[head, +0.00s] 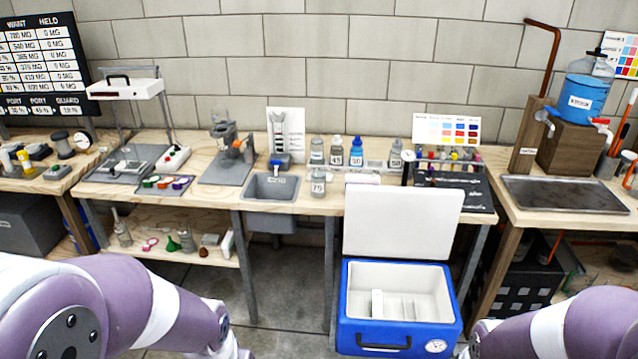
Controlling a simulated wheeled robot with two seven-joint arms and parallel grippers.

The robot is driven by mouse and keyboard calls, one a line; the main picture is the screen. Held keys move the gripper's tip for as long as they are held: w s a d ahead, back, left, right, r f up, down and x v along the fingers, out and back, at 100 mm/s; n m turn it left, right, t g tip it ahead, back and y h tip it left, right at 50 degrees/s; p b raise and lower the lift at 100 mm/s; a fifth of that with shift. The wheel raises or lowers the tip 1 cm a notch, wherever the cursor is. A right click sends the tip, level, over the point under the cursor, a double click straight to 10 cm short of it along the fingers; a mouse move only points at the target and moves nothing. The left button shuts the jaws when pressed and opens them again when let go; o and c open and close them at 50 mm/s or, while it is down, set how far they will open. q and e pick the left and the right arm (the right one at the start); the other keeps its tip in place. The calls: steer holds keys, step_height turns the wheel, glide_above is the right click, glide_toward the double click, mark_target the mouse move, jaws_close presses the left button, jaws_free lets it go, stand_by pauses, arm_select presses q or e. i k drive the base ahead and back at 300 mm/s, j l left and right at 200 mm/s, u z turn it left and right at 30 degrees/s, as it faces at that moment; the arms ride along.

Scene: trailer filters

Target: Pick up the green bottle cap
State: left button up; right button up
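A small dark tray (165,193) on the wooden bench left of the sink holds several small coloured round pieces. One is green (149,182) and looks like a bottle cap, with an orange-red one (164,183) and a purple one (180,183) beside it. They are too small to make out exactly. My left arm comes in at the lower left and my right arm at the lower right. Both grippers are out of view, and both visible arm parts are well short of the tray.
An open blue cooler (400,338) stands on the floor in front of the bench. A grey sink (271,188) and several bottles, one with a blue cap (355,152), are right of the tray. A green cone-shaped piece (172,245) lies on the lower shelf.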

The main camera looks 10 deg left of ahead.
mark_target(318, 177)
steer(key=i+j+z, duration=0.1)
steer(key=z, duration=0.35)
steer(key=i+j+z, duration=0.15)
steer(key=z, duration=0.3)
steer(key=i+j+z, duration=0.1)
steer(key=j, duration=0.3)
steer(key=i+j+z, duration=0.1)
steer(key=i+j, duration=0.35)
steer(key=j, duration=0.35)
steer(key=i+j+z, duration=0.15)
steer(key=j, duration=0.25)
steer(key=i+j+z, duration=0.1)
steer(key=j, duration=0.35)
steer(key=i+j+z, duration=0.1)
steer(key=j, duration=0.35)
steer(key=i+j, duration=0.2)
steer(key=j, duration=0.25)
steer(key=i+j+z, duration=0.15)
steer(key=j, duration=0.3)
